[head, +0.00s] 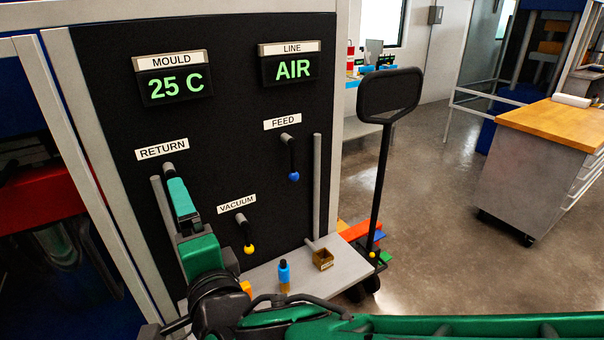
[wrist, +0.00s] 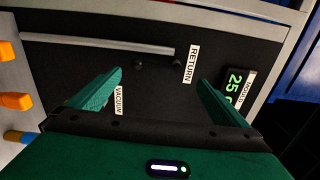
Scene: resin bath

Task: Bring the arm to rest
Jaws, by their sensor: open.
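My gripper (wrist: 160,85) is open, its two green fingers spread with nothing held between them. It faces the black panel (wrist: 80,62) near the RETURN label (wrist: 190,64). In the head view my gripper (head: 181,198) is just below the RETURN label (head: 162,149) and hides most of what is behind it. A small dark fitting (wrist: 138,64) shows on the panel beyond the fingers; I cannot tell whether they touch anything. My green arm runs from the lower right along the bottom of the head view.
The VACUUM lever (head: 244,228) with a yellow knob and the FEED lever (head: 290,150) with a blue knob are nearby. A pallet truck handle (head: 386,100) rises right; open floor lies beyond.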

